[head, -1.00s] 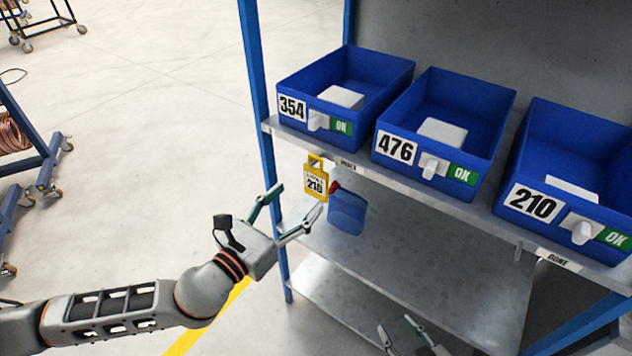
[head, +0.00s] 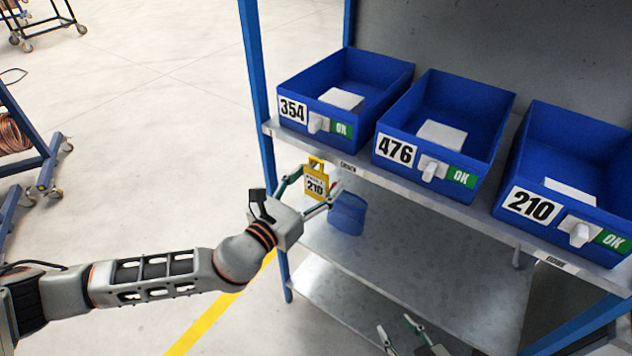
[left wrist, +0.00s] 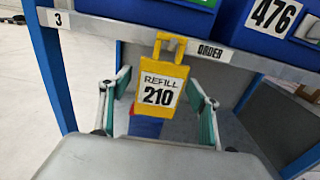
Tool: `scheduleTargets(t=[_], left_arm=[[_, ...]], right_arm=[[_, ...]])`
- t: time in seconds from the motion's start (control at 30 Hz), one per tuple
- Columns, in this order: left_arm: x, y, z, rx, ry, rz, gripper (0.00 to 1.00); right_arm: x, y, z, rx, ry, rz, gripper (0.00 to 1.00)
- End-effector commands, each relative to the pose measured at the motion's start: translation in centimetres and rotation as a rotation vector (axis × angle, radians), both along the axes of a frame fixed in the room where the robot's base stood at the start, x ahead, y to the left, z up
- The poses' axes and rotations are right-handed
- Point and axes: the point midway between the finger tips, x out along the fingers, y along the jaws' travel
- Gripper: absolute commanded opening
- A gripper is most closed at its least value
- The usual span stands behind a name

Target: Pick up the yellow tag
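The yellow tag (head: 316,181) hangs at the front edge of the upper shelf, below the bin marked 354. In the left wrist view the tag (left wrist: 160,85) reads "REFILL 210" and lies between the fingers. My left gripper (head: 306,192) is open around the tag, one finger on each side. In the left wrist view a gap shows between the tag and each finger of the left gripper (left wrist: 160,104). My right gripper (head: 398,330) is at the bottom edge of the head view, its fingers apart and nothing seen between them.
Blue bins 354 (head: 378,72), 476 (head: 480,104) and 210 (head: 590,150) stand on the upper shelf (head: 440,199). Open floor lies to the left.

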Motion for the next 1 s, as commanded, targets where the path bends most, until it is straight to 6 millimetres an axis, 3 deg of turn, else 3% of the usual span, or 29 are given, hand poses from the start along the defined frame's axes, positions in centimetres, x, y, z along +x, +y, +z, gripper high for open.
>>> scheduleTargets(t=[0.03,0.1,0.6,0.77,1.0], left_arm=[[0.0,0.0,0.0,0.0,0.0,0.0,0.46],[0.0,0.0,0.0,0.0,0.0,0.0,0.28],[0.0,0.0,0.7,-0.004,0.0,0.0,0.28],[-1.6,1.2,0.5,-0.001,0.003,0.0,0.28],[-6.1,4.5,0.4,0.0,0.005,0.0,0.28]], right_arm=[[0.0,0.0,0.0,0.0,-0.001,0.0,0.4],[0.0,0.0,0.0,0.0,-0.001,0.0,0.4],[0.1,0.0,0.1,0.0,-0.003,0.0,0.4],[0.1,0.0,0.1,0.001,-0.004,0.0,0.4],[0.1,0.0,-0.2,0.001,-0.003,0.0,0.4]])
